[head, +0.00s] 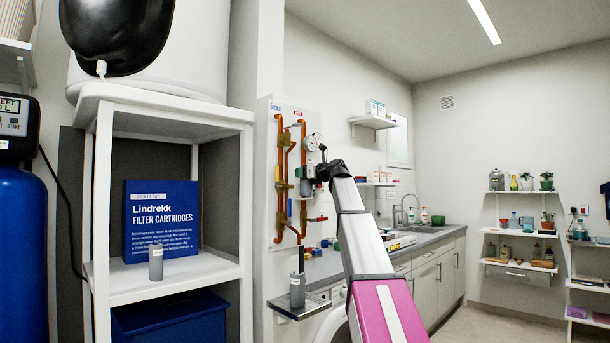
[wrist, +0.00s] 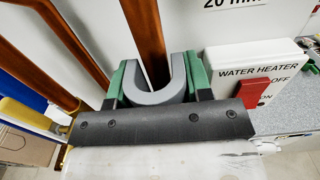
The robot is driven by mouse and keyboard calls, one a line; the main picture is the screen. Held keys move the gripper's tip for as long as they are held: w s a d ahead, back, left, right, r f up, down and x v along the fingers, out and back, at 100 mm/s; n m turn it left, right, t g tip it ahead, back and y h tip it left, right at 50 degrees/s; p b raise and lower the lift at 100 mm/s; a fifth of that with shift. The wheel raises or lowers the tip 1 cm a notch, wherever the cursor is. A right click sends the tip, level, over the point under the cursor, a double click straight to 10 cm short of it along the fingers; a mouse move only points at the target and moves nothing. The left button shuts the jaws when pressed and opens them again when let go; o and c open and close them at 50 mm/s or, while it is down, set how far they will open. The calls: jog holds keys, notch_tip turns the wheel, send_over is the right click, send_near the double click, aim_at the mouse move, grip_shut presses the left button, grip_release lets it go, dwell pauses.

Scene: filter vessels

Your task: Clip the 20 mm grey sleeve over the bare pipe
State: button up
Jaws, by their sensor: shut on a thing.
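The grey sleeve (wrist: 178,92) is a thick U-shaped piece, held between the two green fingers of my gripper (wrist: 157,82) in the wrist view. Its open side faces the wall board. A copper pipe (wrist: 146,35) runs down into the mouth of the U; I cannot tell whether the sleeve is fully seated around it. The sleeve's lower part is hidden by the dark gripper body. In the head view, my gripper (head: 322,173) is at the pipe board (head: 270,195), with the grey sleeve (head: 304,187) in front of the right-hand pipework.
A white water heater switch box (wrist: 258,78) is close to the gripper's right. Other copper pipes (wrist: 50,40) and a yellow part (wrist: 22,113) are at left. Grey cylinders stand on a small tray (head: 315,305) and the white shelf (head: 205,270).

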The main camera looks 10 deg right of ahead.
jog(key=shift+x, duration=0.85)
dwell(0.9)
